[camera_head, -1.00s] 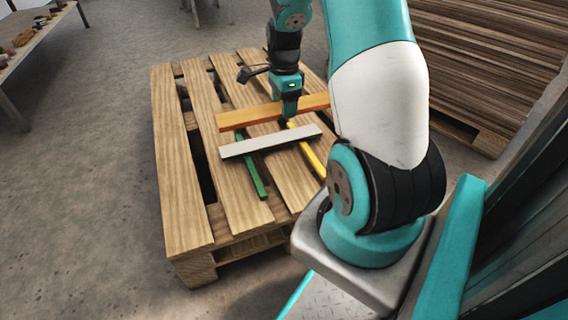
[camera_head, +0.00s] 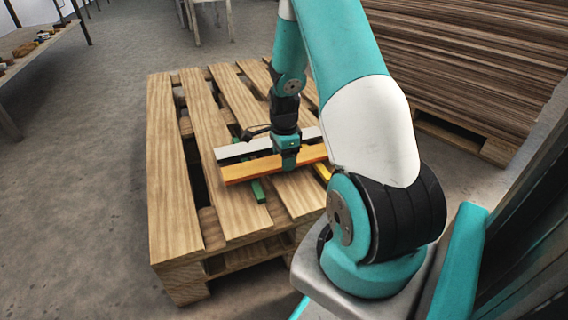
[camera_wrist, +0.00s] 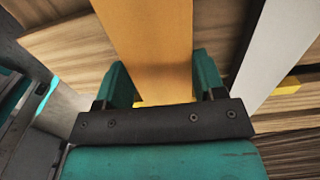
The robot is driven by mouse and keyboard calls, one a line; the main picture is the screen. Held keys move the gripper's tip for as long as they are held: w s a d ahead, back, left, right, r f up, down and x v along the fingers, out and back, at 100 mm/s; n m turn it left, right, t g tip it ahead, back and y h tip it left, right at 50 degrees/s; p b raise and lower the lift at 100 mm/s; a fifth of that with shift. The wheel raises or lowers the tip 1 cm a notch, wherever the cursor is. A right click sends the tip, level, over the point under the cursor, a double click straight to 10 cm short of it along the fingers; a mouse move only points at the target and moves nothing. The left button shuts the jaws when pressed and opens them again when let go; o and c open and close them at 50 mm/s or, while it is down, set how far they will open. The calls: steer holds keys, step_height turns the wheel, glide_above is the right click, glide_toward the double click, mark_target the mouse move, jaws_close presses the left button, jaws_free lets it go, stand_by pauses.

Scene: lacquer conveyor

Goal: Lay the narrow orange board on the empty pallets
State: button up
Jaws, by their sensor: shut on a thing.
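The narrow orange board (camera_head: 240,173) is gripped near its middle by my gripper (camera_head: 289,166), over the slatted wooden pallet (camera_head: 172,190). In the wrist view, the orange board (camera_wrist: 150,45) runs between the two teal fingers (camera_wrist: 160,90). It lies about parallel to a white board (camera_head: 232,151), on the near side of it in the head view. I cannot tell whether the orange board touches the strips.
The pallet's left slats are bare. A tall stack of brown boards (camera_head: 470,60) stands on another pallet at the upper right. A table with small items (camera_head: 35,42) is at the upper left. Grey floor (camera_head: 80,190) is clear on the left.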

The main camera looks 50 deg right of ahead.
steer(key=shift+f, duration=0.3)
steer(key=shift+f, duration=0.15)
steer(key=o, duration=1)
steer(key=shift+o, duration=0.2)
step_height(320, 180, up, 12)
steer(key=p, duration=0.7)
steer(key=shift+r, duration=0.25)
